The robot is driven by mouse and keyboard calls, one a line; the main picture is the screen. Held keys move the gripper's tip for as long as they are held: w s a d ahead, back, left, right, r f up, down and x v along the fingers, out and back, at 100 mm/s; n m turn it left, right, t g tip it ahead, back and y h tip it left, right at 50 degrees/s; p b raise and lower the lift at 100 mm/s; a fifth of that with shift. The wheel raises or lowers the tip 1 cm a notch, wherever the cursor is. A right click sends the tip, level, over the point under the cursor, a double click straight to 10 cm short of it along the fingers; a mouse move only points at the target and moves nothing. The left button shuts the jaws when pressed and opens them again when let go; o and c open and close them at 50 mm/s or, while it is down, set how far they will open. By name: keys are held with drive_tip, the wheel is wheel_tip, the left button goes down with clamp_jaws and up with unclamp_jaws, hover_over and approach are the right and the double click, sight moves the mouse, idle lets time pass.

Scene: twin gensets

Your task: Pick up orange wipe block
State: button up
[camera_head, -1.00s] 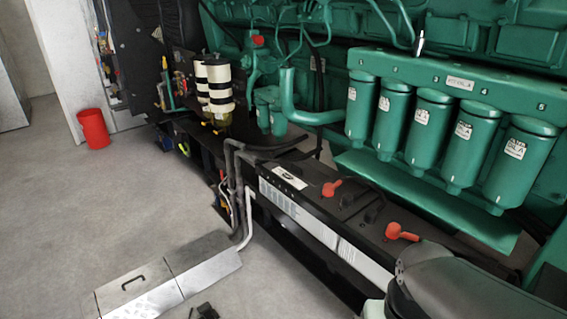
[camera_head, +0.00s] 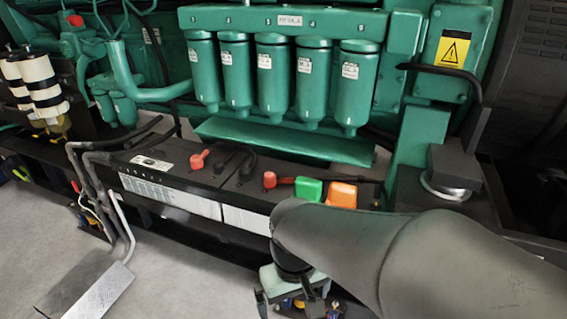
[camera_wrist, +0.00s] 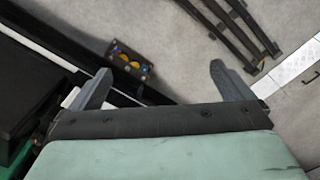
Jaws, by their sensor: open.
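The orange wipe block (camera_head: 342,194) sits on top of the black battery box (camera_head: 225,187) in the head view, right beside a green block (camera_head: 308,189). My arm passes in front of its lower side. My gripper (camera_head: 295,305) hangs lower, in front of the box, partly hidden by my arm. In the wrist view my gripper (camera_wrist: 160,70) has its two fingers wide apart with nothing between them. It faces down toward the floor, and the orange block does not show there.
Red terminal caps (camera_head: 269,180) and black cables lie on the battery box. Green filter canisters (camera_head: 314,85) hang behind it. A small black item with yellow parts (camera_wrist: 128,62) lies below my gripper. Grey floor (camera_head: 180,275) is open at front left.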

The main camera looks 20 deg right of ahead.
idle(0.3)
drive_tip(key=shift+c, duration=1.3)
wheel_tip(320, 180, up, 11)
drive_tip(key=m+p, duration=0.6)
drive_tip(key=m, duration=0.3)
hover_over(344, 186)
drive_tip(key=f, duration=1.1)
drive_tip(key=shift+w+d+f, duration=0.3)
drive_tip(key=shift+d+f, duration=0.05)
drive_tip(key=shift+d, duration=0.05)
drive_tip(key=shift+s+a+f, duration=0.1)
drive_tip(key=shift+a+f, duration=0.05)
drive_tip(key=shift+f, duration=0.8)
drive_tip(key=shift+s+a+f, duration=0.1)
drive_tip(key=shift+a+f, duration=0.05)
drive_tip(key=shift+f, duration=0.75)
drive_tip(key=shift+s+a+f, duration=0.1)
drive_tip(key=shift+a+f, duration=0.05)
drive_tip(key=shift+f, duration=0.8)
drive_tip(key=c, duration=0.8)
